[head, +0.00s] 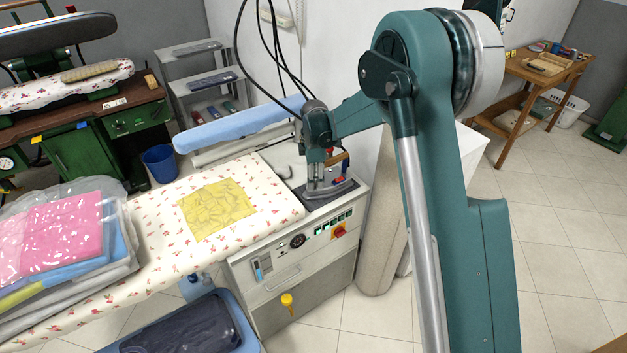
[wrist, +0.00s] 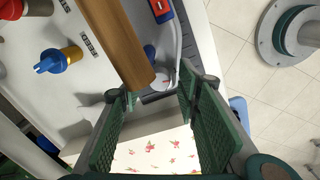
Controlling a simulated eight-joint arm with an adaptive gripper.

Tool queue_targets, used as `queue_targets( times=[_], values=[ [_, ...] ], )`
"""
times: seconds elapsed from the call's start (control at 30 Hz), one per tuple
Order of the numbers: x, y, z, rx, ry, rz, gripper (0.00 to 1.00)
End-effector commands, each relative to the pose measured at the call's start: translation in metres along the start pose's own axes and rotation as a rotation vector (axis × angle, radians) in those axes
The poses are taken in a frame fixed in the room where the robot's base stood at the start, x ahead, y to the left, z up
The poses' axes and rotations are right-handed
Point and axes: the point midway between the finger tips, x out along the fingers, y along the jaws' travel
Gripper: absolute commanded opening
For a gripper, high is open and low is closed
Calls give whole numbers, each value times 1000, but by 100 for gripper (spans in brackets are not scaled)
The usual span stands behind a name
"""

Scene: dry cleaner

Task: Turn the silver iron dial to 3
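The silver iron (head: 328,184) stands on a dark pad at the right end of the ironing table in the head view. Its brown wooden handle (wrist: 116,42) crosses the top of the wrist view, and part of its silver body (wrist: 176,46) shows to the right of it. A small pale disc (wrist: 161,82) with a reddish mark sits by the handle's end; I cannot tell whether it is the dial, and no numbers are readable. My gripper (wrist: 153,88) is open, its green ribbed fingers apart near the handle's end. In the head view my gripper (head: 322,148) is just above the iron, partly hiding it.
In the wrist view, a pale labelled surface (wrist: 40,85) carries a blue-and-yellow knob (wrist: 60,61) and a red knob. A yellow cloth (head: 216,208) lies on the floral ironing table (head: 165,245). A blue sleeve board (head: 235,126) is behind. Black cables (head: 270,70) hang near my gripper.

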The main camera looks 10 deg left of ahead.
Motion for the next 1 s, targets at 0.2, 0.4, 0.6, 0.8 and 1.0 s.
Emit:
queue_targets(
  times=[0.2,0.4,0.6,0.8,1.0],
  values=[
    [0,0,0,0,0,0,33],
    [-5,0,-1,-1,1,0,33],
    [-23,0,0,-1,1,0,33],
    [-52,0,0,-1,0,0,33],
    [-84,0,0,0,0,0,33]
  ],
)
